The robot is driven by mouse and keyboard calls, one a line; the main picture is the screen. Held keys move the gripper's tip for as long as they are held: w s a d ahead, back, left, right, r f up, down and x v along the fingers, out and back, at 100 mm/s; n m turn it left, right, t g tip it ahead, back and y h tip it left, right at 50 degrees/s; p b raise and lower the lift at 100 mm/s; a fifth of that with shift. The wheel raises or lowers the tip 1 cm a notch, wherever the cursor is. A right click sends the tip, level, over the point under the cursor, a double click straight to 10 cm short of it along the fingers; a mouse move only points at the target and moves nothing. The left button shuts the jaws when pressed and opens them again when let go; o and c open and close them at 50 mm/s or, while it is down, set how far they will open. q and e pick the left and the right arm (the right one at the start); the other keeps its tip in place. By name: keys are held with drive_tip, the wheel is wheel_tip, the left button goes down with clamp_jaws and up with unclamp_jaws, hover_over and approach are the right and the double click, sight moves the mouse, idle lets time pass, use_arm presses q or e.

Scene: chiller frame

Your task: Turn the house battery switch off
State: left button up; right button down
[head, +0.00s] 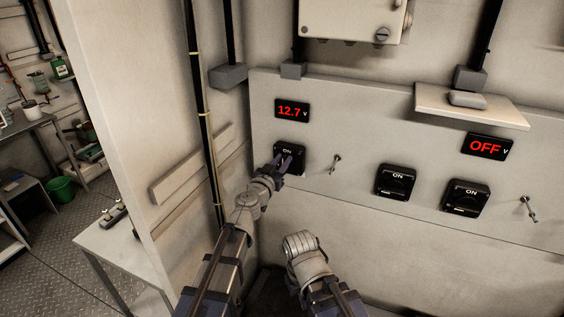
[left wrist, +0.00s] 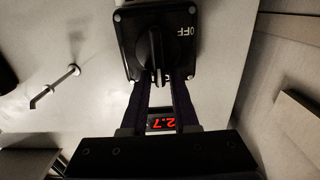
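The leftmost black rotary switch (head: 289,157) is on the wall panel under a red 12.7 V display (head: 292,110). Its ON label shows at the top in the head view. My left gripper (head: 284,163) is at this switch and partly covers its knob. In the left wrist view, which is upside down, the switch (left wrist: 124,38) shows an OFF label, and its knob ridge runs upright. The left fingers (left wrist: 163,80) are apart, with the ridge between their tips; I cannot tell whether they touch it. My right wrist shows low in the head view; its fingers are hidden.
Two more black rotary switches (head: 396,182) (head: 466,197) are to the right, below a display reading OFF (head: 487,146). Metal toggle levers (head: 336,162) (head: 528,208) stick out of the panel. A ledge (head: 470,106) juts out above. A side wall stands close at left.

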use_arm(q)
clamp_jaws()
idle(0.4)
drive_tip(key=a+f+n+b, duration=0.1)
drive_tip(key=n, duration=0.5)
drive_tip(key=f+n+b, duration=0.1)
drive_tip(key=n, duration=0.4)
drive_tip(key=w+a+n, duration=0.1)
drive_tip(key=n, duration=0.5)
drive_tip(key=shift+a+f+n+b, duration=0.3)
drive_tip(key=shift+f+b, duration=0.1)
idle(0.5)
drive_tip(key=shift+o, duration=1.7)
unclamp_jaws()
